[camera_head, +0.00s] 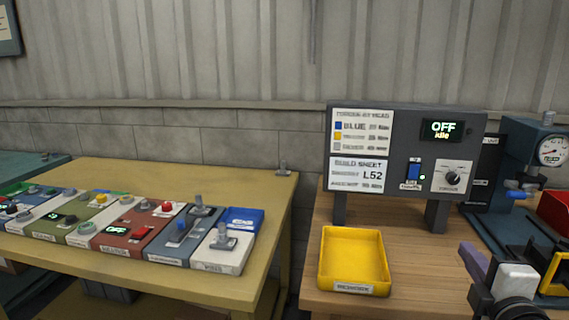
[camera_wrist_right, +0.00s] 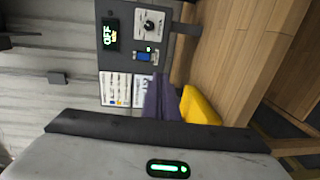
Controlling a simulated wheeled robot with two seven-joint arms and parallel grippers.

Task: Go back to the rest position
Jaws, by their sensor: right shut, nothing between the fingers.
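My right gripper (camera_head: 472,262) is at the lower right of the head view, above the wooden bench and to the right of the yellow tray (camera_head: 355,262). Its purple fingers (camera_wrist_right: 162,98) also show in the wrist view, shut with nothing between them. The dark control panel (camera_head: 405,155) stands behind the tray, apart from the gripper. Its display (camera_head: 442,130) reads "OFF idle". My left gripper is not in the head view.
A yellow table (camera_head: 200,180) at left carries a row of coloured switch modules (camera_head: 125,235). A blue press with a gauge (camera_head: 540,150) and a red bin (camera_head: 556,210) stand at far right. A gap separates the table and the wooden bench (camera_head: 420,285).

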